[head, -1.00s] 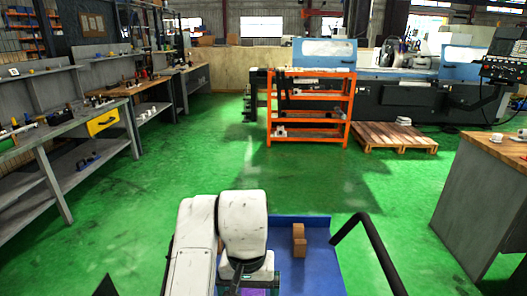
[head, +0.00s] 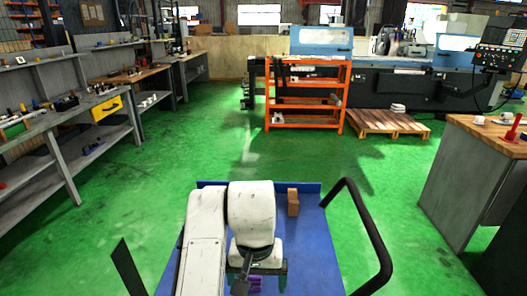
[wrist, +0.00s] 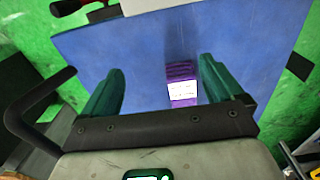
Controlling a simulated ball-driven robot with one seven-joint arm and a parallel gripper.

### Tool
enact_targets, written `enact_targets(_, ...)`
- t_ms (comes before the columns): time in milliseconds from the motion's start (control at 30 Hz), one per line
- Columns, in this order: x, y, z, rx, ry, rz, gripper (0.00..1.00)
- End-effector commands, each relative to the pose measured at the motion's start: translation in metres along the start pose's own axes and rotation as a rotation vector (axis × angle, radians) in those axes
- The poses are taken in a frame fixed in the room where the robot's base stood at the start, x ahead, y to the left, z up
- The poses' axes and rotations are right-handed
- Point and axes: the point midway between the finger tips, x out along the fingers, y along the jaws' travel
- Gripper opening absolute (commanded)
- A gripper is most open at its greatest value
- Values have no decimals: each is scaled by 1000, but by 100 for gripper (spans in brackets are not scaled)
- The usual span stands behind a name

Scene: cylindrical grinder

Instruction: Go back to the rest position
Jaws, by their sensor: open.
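My gripper (wrist: 160,88) is open, with its two teal fingers spread apart above a blue platform (wrist: 75,48). A purple item with a white label (wrist: 181,85) lies on the platform and shows between the fingers. I see no contact between it and the fingers. In the head view my white arm folds down over the blue platform (head: 315,225), and my gripper (head: 260,275) points downward at the bottom edge. Part of the purple item (head: 254,284) shows beside it; the wrist hides the rest.
A brown block (head: 293,202) stands on the platform's far part. A black handle rail (head: 372,235) curves along its right side. A wood-topped bench (head: 470,150) is at right, grey workbenches (head: 75,120) at left. An orange rack (head: 307,95) and wooden pallet (head: 387,123) stand ahead; green floor between is clear.

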Motion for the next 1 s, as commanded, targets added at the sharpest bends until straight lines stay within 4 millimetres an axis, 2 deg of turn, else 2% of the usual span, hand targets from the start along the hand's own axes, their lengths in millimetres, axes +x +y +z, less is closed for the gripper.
enact_targets(267, 18, 51, -10, 44, 45, 43, 94)
enact_targets(367, 27, 77, -12, 62, 67, 65, 94)
enact_targets(467, 36, 106, -13, 79, 92, 90, 94)
enact_targets(600, 53, 158, -9, 102, 129, 136, 94)
enact_targets(667, 62, 185, -3, 109, 147, 160, 94)
enact_targets(800, 85, 244, 21, 107, 177, 209, 94)
enact_targets(1000, 114, 299, 69, 76, 185, 237, 94)
